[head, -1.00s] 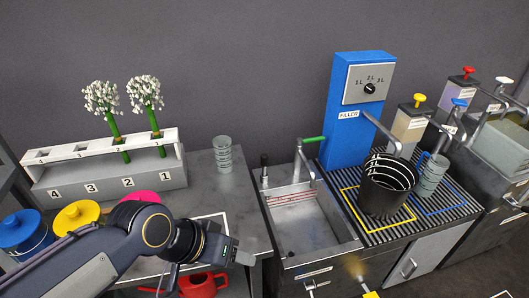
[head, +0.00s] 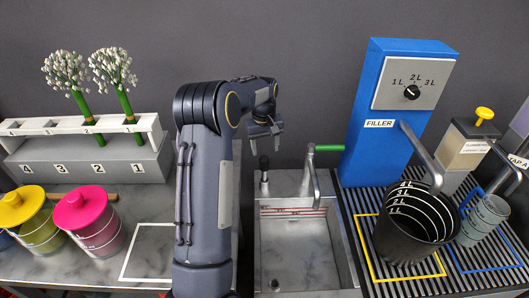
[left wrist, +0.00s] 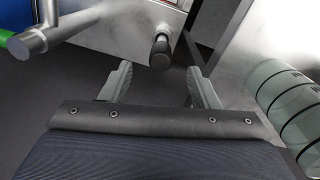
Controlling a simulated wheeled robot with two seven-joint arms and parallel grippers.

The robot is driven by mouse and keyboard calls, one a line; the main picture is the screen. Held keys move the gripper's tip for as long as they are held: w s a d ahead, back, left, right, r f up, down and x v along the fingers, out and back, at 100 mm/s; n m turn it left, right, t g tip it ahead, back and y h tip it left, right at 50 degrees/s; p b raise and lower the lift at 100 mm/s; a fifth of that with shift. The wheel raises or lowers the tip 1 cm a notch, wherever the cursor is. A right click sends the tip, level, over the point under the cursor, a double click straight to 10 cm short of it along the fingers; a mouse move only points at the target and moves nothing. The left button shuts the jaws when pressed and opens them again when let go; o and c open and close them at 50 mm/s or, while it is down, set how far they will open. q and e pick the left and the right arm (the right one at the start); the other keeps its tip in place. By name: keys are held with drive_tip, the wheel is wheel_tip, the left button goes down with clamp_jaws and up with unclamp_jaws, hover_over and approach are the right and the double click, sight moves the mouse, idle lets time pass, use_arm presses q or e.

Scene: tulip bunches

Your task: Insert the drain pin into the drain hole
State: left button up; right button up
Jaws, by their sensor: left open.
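The drain pin (head: 264,164), with a dark knob on top, stands upright at the back left corner of the sink (head: 307,251). The drain hole (head: 275,284) shows as a dark spot low in the basin. My left gripper (head: 265,134) points down, open and empty, just above the pin's knob and apart from it. In the left wrist view the knob (left wrist: 160,47) lies beyond and between the two spread fingertips. My right gripper is not in view.
A faucet (head: 312,170) with a green handle stands right of the pin. The blue filler (head: 385,125) and a black bucket (head: 415,225) are further right. Pink (head: 82,208) and yellow (head: 20,207) lidded pots stand left.

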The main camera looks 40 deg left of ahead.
sight(264, 164)
use_arm(q)
drive_tip(key=shift+w+a+f, duration=0.2)
drive_tip(key=shift+a+f, duration=0.05)
drive_tip(key=shift+f, duration=0.4)
drive_tip(key=shift+w+a+f, duration=0.2)
drive_tip(key=shift+a+f, duration=0.05)
drive_tip(key=shift+f, duration=0.35)
wheel_tip(264, 164, down, 8)
drive_tip(key=shift+r, duration=0.25)
clamp_jaws()
